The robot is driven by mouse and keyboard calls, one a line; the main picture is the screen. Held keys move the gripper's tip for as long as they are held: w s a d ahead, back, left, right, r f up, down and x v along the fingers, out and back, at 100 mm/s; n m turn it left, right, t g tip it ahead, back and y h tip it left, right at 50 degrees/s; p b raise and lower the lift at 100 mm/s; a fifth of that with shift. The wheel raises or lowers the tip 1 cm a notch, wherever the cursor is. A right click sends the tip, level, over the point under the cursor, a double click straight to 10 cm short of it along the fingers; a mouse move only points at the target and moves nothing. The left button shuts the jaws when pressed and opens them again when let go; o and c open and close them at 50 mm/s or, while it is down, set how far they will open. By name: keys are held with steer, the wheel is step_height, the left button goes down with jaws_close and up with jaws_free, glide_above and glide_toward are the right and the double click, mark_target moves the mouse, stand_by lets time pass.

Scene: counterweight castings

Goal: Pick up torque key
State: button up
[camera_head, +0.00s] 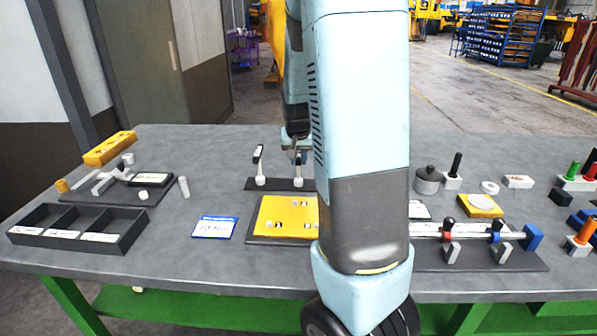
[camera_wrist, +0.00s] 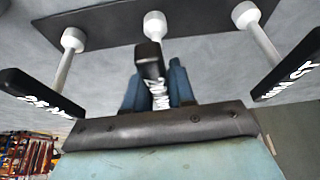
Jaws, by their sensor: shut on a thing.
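A dark rack (camera_head: 250,184) stands at the back middle of the table, partly hidden by my arm. In the wrist view, three torque keys with black, white-lettered handles and pale round bases line up along the rack (camera_wrist: 110,27). My gripper (camera_wrist: 158,88) is shut on the middle torque key (camera_wrist: 149,58), with a finger on each side of its handle. I cannot tell whether its base touches the rack. The left key (camera_wrist: 38,92) and right key (camera_wrist: 290,80) stand apart from the fingers. The left key also shows in the head view (camera_head: 258,165), beside my gripper (camera_head: 298,153).
A yellow plate (camera_head: 275,218) lies in front of the rack, with a blue-edged card (camera_head: 214,227) to its left. A black divided tray (camera_head: 75,232) is at the front left. A clamp fixture (camera_head: 485,257) and a grey lidded pot (camera_head: 427,181) stand right of my arm.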

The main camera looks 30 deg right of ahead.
jaws_close()
